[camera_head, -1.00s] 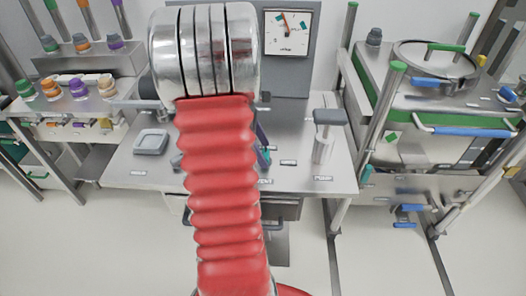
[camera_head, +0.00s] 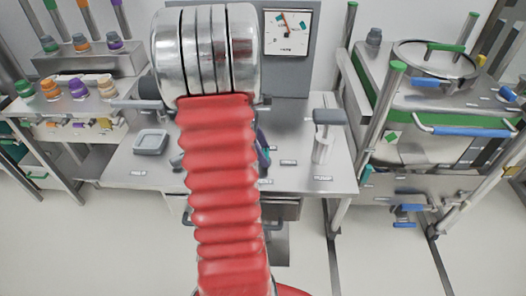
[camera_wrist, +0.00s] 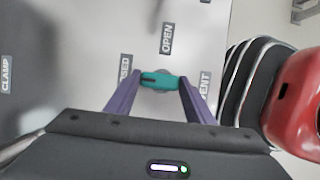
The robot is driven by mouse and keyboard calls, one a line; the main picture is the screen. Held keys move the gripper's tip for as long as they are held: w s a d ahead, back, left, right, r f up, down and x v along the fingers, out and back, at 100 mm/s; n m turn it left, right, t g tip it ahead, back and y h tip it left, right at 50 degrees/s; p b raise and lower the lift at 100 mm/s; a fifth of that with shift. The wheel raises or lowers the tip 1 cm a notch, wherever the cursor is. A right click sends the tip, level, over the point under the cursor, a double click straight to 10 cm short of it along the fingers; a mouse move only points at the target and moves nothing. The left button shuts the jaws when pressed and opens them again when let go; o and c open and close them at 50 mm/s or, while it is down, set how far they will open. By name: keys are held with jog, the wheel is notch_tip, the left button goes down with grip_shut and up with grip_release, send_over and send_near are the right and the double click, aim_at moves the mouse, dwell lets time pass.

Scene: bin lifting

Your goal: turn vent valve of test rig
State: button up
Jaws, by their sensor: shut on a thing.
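The vent valve's teal handle (camera_wrist: 160,80) stands on the grey panel in the wrist view. My gripper (camera_wrist: 158,82) has purple fingers on both sides of it and is shut on the handle. The handle lies crosswise in that view, with a dark mark on its left part. An OPEN label (camera_wrist: 167,38) is above it, a partly hidden CLOSED label (camera_wrist: 125,68) to its left and a partly hidden VENT label (camera_wrist: 204,84) to its right. In the head view my red arm hides most of the valve; only a bit of my gripper (camera_head: 262,147) shows.
A gauge (camera_head: 288,33) with an orange needle is on the back panel. A grey-topped lever (camera_head: 327,118) stands right of the valve, and a square grey tray (camera_head: 151,142) lies left on the bench (camera_head: 290,175). Racks with several coloured caps stand left; a lidded vessel (camera_head: 437,60) stands right.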

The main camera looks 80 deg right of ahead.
jog(key=shift+m, duration=0.3)
jog(key=m+y, duration=0.1)
jog(key=m, duration=0.3)
jog(key=shift+s+d+y, duration=0.1)
jog(key=shift+d+y, duration=0.1)
jog(key=shift+y, duration=0.2)
jog(key=m, duration=0.2)
jog(key=m+y, duration=0.1)
jog(key=m, duration=0.1)
jog(key=shift+s+d+m+t+y, duration=0.1)
jog(key=shift+s+m+t+y, duration=0.05)
jog(key=shift+m+t+y, duration=0.2)
jog(key=m+t+y, duration=0.1)
jog(key=m, duration=0.3)
jog(key=shift+s+m, duration=0.15)
jog(key=shift+m, duration=0.1)
jog(key=shift+s+m+t+y, duration=0.1)
jog(key=shift+m+t+y, duration=0.25)
jog(key=shift+m, duration=0.75)
jog(key=shift+s+m+t+y, duration=0.1)
jog(key=shift+m+t, duration=0.3)
jog(key=shift+m, duration=0.7)
jog(key=o, duration=1.1)
jog(key=shift+c, duration=0.2)
jog(key=shift+r, duration=0.1)
